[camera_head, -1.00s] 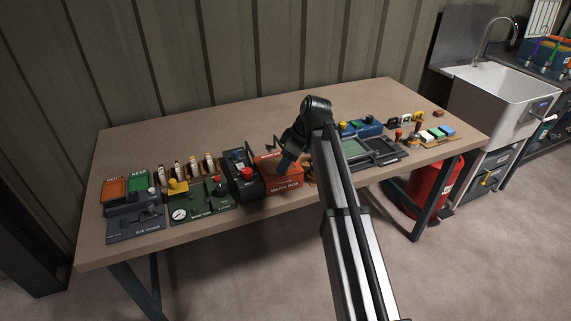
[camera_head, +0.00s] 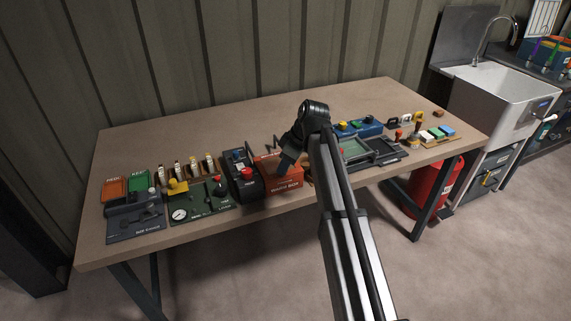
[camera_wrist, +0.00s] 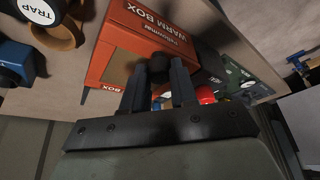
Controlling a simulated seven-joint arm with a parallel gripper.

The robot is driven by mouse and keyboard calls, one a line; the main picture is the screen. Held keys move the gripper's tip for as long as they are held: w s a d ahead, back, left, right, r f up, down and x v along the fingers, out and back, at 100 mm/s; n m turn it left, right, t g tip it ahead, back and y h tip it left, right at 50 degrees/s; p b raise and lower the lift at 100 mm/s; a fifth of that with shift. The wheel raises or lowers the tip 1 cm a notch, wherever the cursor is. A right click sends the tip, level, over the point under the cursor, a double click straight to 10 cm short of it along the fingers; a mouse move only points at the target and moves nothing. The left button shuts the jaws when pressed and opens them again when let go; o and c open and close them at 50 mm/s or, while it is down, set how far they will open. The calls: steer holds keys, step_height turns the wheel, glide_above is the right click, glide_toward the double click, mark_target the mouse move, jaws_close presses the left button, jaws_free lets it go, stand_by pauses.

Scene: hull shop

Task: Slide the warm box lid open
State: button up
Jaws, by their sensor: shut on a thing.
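The warm box (camera_head: 285,178) is an orange-red box near the front edge of the table, labelled WARM BOX. In the wrist view the box (camera_wrist: 103,87) fills the upper middle. Its lid (camera_wrist: 150,27) carries white lettering, and a tan, recessed-looking area shows beside it, so the lid looks partly slid open. My gripper (camera_wrist: 160,85) is shut on a dark knob (camera_wrist: 160,65) at the lid's edge.
A dark unit with a red button (camera_head: 247,173) stands close on the left of the box. A green gauge panel (camera_head: 200,205) lies farther left. A blue unit (camera_head: 360,127) and dark trays stand to the right. The table's back (camera_head: 230,120) is clear.

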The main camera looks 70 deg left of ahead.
mark_target(273, 154)
jaws_close()
steer(key=a, duration=1.1)
steer(key=shift+a, duration=0.3)
steer(key=shift+d, duration=0.1)
steer(key=o, duration=0.9)
jaws_free()
steer(key=shift+r, duration=0.1)
steer(key=v, duration=1.3)
steer(key=shift+r, duration=0.3)
